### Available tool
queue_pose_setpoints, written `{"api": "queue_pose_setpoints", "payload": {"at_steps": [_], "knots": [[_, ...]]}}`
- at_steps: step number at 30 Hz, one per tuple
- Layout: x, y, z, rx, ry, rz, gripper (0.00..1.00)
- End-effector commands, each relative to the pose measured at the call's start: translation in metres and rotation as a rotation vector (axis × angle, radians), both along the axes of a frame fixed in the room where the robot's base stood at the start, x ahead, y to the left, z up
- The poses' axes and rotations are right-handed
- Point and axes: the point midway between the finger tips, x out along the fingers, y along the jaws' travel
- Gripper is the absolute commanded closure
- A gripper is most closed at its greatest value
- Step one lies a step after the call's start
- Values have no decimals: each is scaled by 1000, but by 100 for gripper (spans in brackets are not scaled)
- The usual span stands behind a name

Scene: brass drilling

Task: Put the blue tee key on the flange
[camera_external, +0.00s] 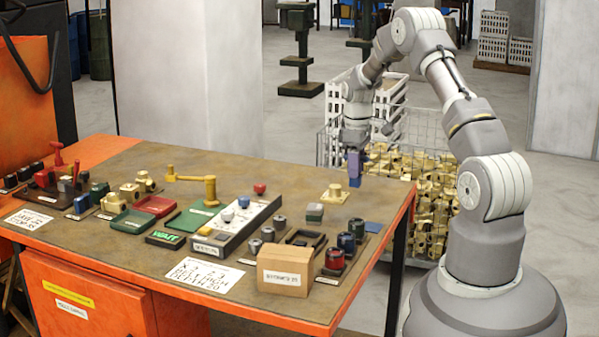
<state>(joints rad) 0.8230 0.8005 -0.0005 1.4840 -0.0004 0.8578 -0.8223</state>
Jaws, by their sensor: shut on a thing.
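My gripper (354,154) hangs over the far right part of the table, pointing down. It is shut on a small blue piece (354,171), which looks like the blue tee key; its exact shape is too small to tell. A brass flange (335,194) with a raised middle lies on the table, just below and slightly left of the held piece in the picture. The held piece looks apart from the flange, but I cannot tell the exact height.
The brown-topped orange table (245,178) is crowded to the left and front. A yellow tee-shaped tool (192,180), a long grey tray (239,227) and a cardboard box (285,270) stand there. A wire basket of brass parts (437,190) stands behind the table's right edge.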

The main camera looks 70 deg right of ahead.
Motion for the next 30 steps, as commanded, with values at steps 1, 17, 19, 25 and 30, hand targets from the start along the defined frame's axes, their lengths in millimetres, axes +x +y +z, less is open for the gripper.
{"api": "queue_pose_setpoints", "payload": {"at_steps": [1, 17, 19, 25, 30], "knots": [[11, -11, -6, -2, -2, 0, 100], [83, -83, -12, -1, 0, 0, 100], [85, -84, -12, 0, 0, 0, 100], [85, -85, -32, 1, 1, 0, 100], [85, -85, -48, -1, -1, 0, 100]]}}
